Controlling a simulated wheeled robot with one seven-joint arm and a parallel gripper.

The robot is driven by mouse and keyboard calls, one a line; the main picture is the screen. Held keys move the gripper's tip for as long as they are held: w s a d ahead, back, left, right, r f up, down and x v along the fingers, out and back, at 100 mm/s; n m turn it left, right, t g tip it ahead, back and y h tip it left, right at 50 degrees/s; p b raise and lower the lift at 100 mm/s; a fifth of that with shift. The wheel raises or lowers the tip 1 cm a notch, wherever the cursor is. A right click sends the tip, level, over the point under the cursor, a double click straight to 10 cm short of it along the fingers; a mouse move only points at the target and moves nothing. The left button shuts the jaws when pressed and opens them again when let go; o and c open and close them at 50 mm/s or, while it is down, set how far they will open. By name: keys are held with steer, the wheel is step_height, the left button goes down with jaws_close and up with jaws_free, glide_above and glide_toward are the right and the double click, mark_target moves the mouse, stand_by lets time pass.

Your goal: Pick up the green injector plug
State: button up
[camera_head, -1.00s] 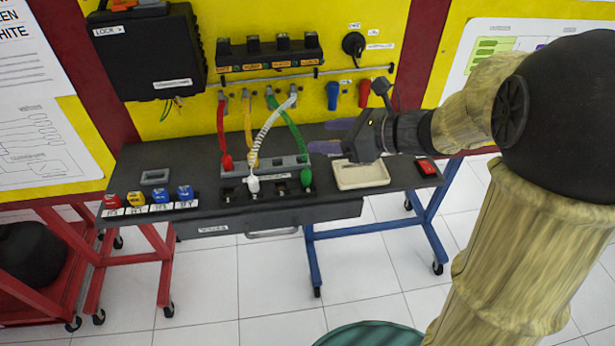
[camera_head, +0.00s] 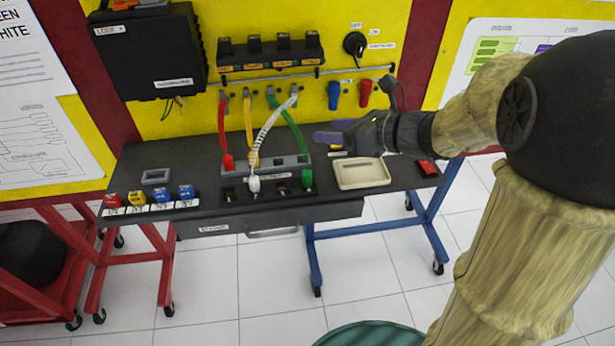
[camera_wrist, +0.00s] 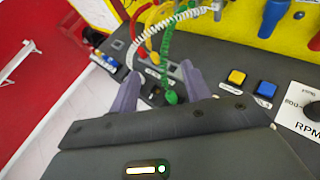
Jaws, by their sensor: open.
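The green injector plug (camera_head: 307,178) hangs on a green cable over the front black socket block, at the right end of its row. It also shows in the wrist view (camera_wrist: 171,97), between and just beyond the finger tips. My gripper (camera_head: 322,141) is open and empty, with purple fingers pointing left. It is above and slightly right of the plug, apart from it. In the wrist view my two fingers (camera_wrist: 160,80) stand wide apart. I cannot tell whether the plug is seated in a socket.
A white plug (camera_head: 254,184), a red plug (camera_head: 227,162) and a yellow cable (camera_head: 248,125) are left of the green plug. A beige tray (camera_head: 362,184) lies to its right. The black bench (camera_head: 140,180) carries coloured blocks (camera_head: 162,196) at left. A yellow panel rises behind.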

steer(key=w+d+f+m+t+h, duration=0.1)
steer(key=d+f+m+t+h, duration=0.3)
steer(key=m, duration=1)
steer(key=d+f+m+g+h, duration=0.1)
steer(key=d+f+m+h, duration=0.2)
steer(key=d+m+h, duration=0.7)
steer(key=s+f+m+g+y, duration=0.1)
steer(key=s+f+m+g, duration=0.2)
steer(key=s+m, duration=0.4)
steer(key=s+f+m+g+y, duration=0.1)
steer(key=s+f+m+g, duration=0.3)
steer(key=s+m, duration=0.4)
steer(key=m, duration=0.7)
steer(key=shift+f+m, duration=0.3)
steer(key=shift+f, duration=0.05)
steer(key=shift+c, duration=1.3)
